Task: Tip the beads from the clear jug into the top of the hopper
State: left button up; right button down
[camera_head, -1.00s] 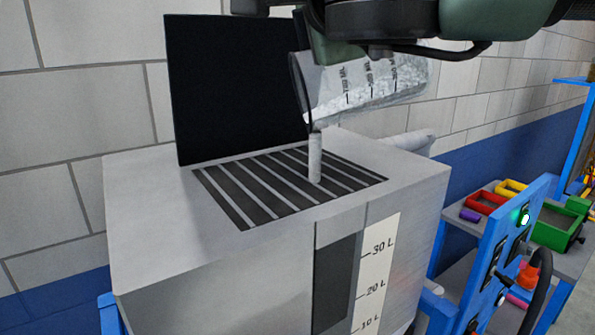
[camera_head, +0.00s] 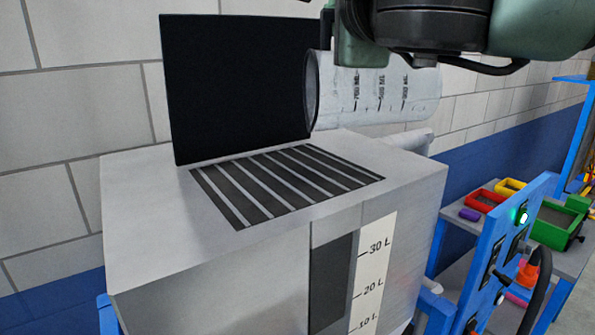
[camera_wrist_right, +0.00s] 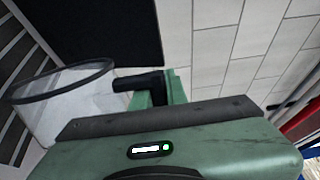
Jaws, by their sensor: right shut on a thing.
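The clear jug (camera_head: 380,92) lies nearly on its side above the right part of the hopper, its dark-rimmed mouth facing left. It has printed volume marks, and I see no beads in it and none falling. My right gripper (camera_head: 345,40) is shut on the jug and holds it in the air. In the right wrist view the jug (camera_wrist_right: 75,100) shows at the left, beside the gripper's finger (camera_wrist_right: 145,85). The hopper (camera_head: 200,225) is a grey box with a slotted grate (camera_head: 285,185) in its top, and no beads show on the grate. My left gripper is not in view.
A black lid (camera_head: 235,90) stands upright behind the grate. The hopper's front has a dark window and a litre scale (camera_head: 372,275). At the right are a blue control panel (camera_head: 505,250) and a bench with red and green bins (camera_head: 555,222).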

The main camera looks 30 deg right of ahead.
jog(key=shift+d, duration=0.2)
jog(key=shift+s+d+f+m, duration=0.15)
jog(key=shift+d+f+m, duration=0.25)
jog(key=shift+m, duration=0.4)
jog(key=d, duration=0.1)
jog(key=s+d+f+m+b, duration=0.1)
jog(key=d, duration=0.1)
jog(key=d+m, duration=0.1)
jog(key=shift+s+d+f, duration=0.25)
jog(key=shift+s+f, duration=0.15)
jog(key=d+m+b, duration=0.1)
jog(key=b, duration=0.1)
jog(key=d+m+b, duration=0.1)
jog(key=m+b, duration=0.1)
jog(key=b, duration=0.1)
jog(key=shift+s+d, duration=0.1)
jog(key=shift+s, duration=0.3)
jog(key=d+m+b, duration=0.1)
jog(key=r+m+b, duration=0.1)
jog(key=shift+s+d+m, duration=0.3)
jog(key=shift+d, duration=0.1)
jog(key=s+d+f+m+b, duration=0.2)
jog(key=d+f+m+b, duration=0.4)
jog(key=b, duration=0.6)
jog(key=d+m, duration=0.1)
jog(key=m, duration=0.1)
jog(key=shift+s+d+f+m+b, duration=0.3)
jog(key=shift+s+d+m+b, duration=0.05)
jog(key=shift+s+m+b, duration=0.05)
